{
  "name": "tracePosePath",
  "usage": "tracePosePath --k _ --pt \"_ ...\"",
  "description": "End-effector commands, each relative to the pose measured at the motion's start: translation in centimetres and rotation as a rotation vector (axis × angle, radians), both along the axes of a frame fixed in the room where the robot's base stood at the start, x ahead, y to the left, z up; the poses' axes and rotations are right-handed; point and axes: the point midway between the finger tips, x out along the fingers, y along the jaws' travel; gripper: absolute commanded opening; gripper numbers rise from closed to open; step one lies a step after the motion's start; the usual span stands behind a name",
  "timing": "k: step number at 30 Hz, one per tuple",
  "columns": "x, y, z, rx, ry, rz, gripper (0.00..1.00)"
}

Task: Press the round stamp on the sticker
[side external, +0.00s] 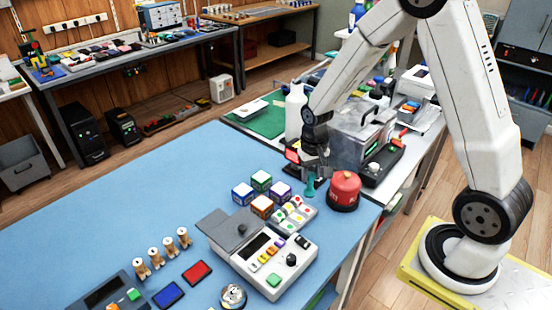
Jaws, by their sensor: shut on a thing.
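My gripper (314,160) points down over the far right part of the blue table, shut on a small teal piece (310,187) that looks like the round stamp. The teal piece is upright, its lower end at or just above the blue surface; I cannot tell whether it touches. The red round container (344,188) stands just right of it. I cannot make out for certain which thing is the sticker.
Several coloured cubes (261,182) stand left of my gripper. A grey-white device with buttons (266,258) sits in front. Wooden pegs (155,255), a red pad (197,272) and a blue pad (168,294) lie front left. A clear box (362,140) stands behind. The table's left part is clear.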

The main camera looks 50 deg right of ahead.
Motion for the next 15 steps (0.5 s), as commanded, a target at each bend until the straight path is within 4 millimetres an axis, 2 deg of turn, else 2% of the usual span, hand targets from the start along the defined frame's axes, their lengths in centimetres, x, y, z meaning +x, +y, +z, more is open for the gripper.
tracePosePath --k 15 --pt "0.0 0.0 -3.6 0.001 0.003 0.000 0.00"
